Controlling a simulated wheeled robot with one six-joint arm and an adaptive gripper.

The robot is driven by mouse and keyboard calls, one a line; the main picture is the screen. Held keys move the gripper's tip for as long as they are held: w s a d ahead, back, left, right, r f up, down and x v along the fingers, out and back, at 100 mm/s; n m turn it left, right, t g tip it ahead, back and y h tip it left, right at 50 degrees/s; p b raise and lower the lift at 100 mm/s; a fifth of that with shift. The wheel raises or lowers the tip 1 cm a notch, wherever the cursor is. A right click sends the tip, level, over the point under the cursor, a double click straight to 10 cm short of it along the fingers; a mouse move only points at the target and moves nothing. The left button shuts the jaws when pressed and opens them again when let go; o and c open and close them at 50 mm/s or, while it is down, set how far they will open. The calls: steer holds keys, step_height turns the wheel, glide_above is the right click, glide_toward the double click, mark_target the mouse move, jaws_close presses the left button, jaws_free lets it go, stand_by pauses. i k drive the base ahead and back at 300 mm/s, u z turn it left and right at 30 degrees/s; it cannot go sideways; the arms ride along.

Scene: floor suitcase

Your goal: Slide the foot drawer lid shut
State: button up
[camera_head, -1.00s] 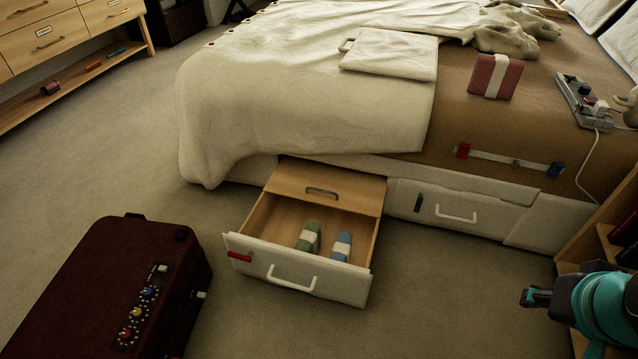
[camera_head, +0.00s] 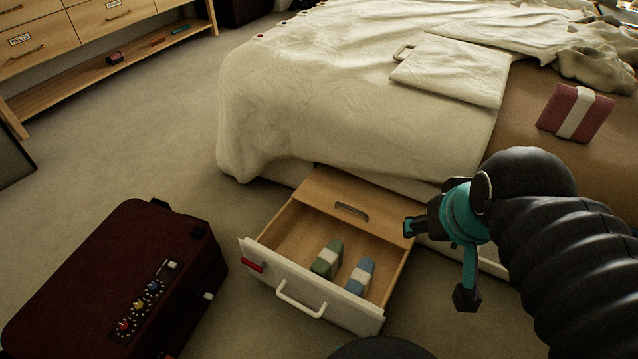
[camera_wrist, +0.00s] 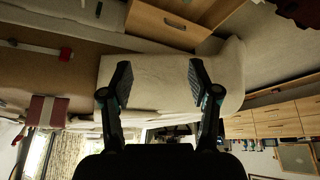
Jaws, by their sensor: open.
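The foot drawer (camera_head: 331,305) stands pulled out from the bed's base. It has a white front, a white bar handle (camera_head: 300,301) and a red tab (camera_head: 253,265). Its wooden lid (camera_head: 335,196), with a dark slot grip, covers only the back part, so the front is open. A green bundle (camera_head: 328,259) and a blue bundle (camera_head: 361,276), each with a white band, lie inside. My gripper (camera_head: 438,262) is open and empty, in front of the drawer's right side in the head view. In the wrist view, the lid (camera_wrist: 175,20) shows at the top, beyond my open gripper (camera_wrist: 160,84).
A dark red suitcase (camera_head: 118,275) with dials stands on the floor left of the drawer. A bed with a cream cover (camera_head: 300,100) is behind. A red box with a white band (camera_head: 575,112) lies on the bed. Carpet between suitcase and drawer is clear.

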mark_target(381, 213)
steer(key=z, duration=0.85)
steer(key=k, duration=1.4)
steer(key=u, duration=0.7)
steer(key=i, duration=1.5)
steer(key=z, duration=0.05)
